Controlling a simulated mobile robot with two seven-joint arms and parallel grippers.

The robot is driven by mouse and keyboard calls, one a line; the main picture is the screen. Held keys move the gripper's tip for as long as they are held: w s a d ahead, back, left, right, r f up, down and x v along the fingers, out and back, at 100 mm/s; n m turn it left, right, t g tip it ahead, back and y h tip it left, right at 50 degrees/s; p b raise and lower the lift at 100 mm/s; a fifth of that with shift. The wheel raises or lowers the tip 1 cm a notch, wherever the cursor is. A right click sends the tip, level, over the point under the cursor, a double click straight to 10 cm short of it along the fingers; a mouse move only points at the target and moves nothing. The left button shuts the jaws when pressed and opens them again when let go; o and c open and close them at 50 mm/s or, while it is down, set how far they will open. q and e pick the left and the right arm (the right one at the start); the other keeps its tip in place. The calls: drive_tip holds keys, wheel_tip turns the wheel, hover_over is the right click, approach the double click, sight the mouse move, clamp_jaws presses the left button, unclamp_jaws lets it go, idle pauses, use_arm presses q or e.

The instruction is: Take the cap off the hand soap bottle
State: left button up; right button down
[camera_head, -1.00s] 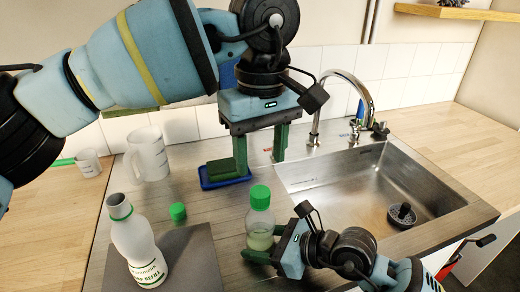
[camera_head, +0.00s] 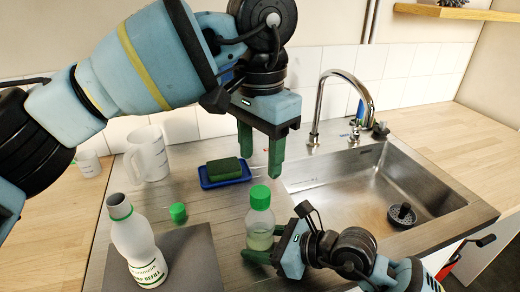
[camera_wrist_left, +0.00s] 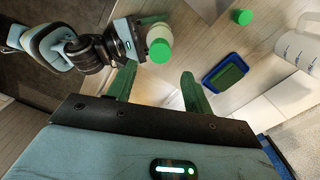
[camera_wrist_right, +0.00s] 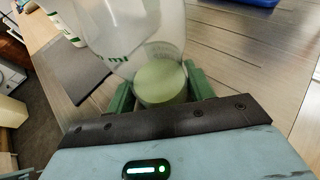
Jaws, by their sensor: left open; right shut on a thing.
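The hand soap bottle (camera_head: 259,224) is clear, with pale green liquid low inside and a green cap (camera_head: 260,196) on top. It stands upright on the counter. My right gripper (camera_head: 266,244) is shut on its lower body; the right wrist view shows the bottle (camera_wrist_right: 156,82) between its fingers. My left gripper (camera_head: 261,164) is open and empty, above and behind the cap, fingers pointing down. In the left wrist view the cap (camera_wrist_left: 160,51) lies beyond the gap between the open fingers (camera_wrist_left: 156,82), apart from them.
A white refill bottle (camera_head: 138,245) with an open neck stands at left, near a loose green cap (camera_head: 178,213). A green sponge (camera_head: 223,169) lies on a blue tray (camera_head: 205,184). A white jug (camera_head: 152,155) stands behind. The sink (camera_head: 345,200) and faucet (camera_head: 320,100) are right.

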sight(260, 192)
use_arm(q)
drive_tip(key=shift+f, duration=0.15)
drive_tip(key=shift+f, duration=3.9)
